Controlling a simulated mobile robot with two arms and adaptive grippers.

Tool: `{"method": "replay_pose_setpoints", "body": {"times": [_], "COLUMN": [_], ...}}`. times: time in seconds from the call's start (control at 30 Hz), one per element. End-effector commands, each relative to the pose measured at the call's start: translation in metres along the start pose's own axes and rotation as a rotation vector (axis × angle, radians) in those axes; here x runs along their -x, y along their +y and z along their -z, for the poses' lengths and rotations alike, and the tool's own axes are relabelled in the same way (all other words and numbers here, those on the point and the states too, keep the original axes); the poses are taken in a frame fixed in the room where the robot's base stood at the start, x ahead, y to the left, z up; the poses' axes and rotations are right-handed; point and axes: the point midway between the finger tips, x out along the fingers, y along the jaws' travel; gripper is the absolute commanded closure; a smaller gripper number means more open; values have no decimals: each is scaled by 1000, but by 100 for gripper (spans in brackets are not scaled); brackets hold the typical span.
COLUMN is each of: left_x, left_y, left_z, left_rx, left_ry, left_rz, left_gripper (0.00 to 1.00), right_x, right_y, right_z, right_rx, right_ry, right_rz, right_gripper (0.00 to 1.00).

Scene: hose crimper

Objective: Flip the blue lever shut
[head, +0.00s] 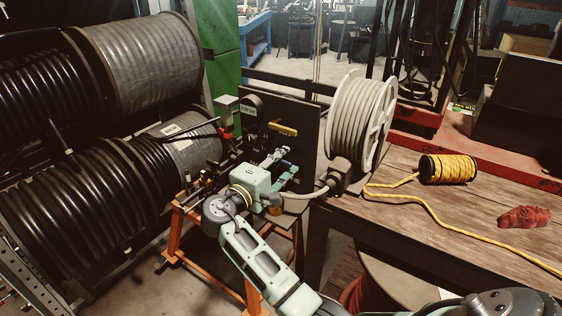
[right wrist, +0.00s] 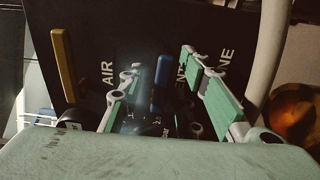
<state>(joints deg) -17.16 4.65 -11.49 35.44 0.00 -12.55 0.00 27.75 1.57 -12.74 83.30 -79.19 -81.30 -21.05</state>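The blue lever (right wrist: 160,86) stands out from the dark panel (right wrist: 120,30) in the right wrist view, with its long side roughly upright in the picture. My right gripper (right wrist: 163,66) is open, with one green-padded finger on each side of the lever. In the head view my right gripper (head: 279,165) is in front of the crimper panel (head: 300,110). There the lever is hard to tell from the fingers. My left gripper is not in view.
A yellow lever (head: 283,129) is on the same panel, above my gripper. A white hose reel (head: 360,120) stands to the right. A wooden bench (head: 400,220) holds a spool of yellow rope (head: 447,168) and a red rag (head: 524,217). Black hose reels (head: 75,205) fill the left.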

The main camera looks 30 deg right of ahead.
Motion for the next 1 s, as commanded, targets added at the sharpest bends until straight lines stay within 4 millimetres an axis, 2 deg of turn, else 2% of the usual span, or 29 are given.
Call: {"method": "replay_pose_setpoints", "body": {"times": [0.17, 0.6, 0.8, 1.0], "left_x": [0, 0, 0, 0], "left_y": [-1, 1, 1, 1], "left_z": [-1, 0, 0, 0], "left_rx": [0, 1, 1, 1], "left_ry": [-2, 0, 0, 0], "left_rz": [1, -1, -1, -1], "left_gripper": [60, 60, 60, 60], "right_x": [14, 100, 118, 120], "right_y": [-1, -1, 0, 0], "right_z": [1, 1, 0, 0], "right_rx": [0, 0, 0, 0], "right_ry": [4, 2, 1, 0], "right_rz": [3, 2, 0, -1], "right_gripper": [69, 69, 69, 69]}}
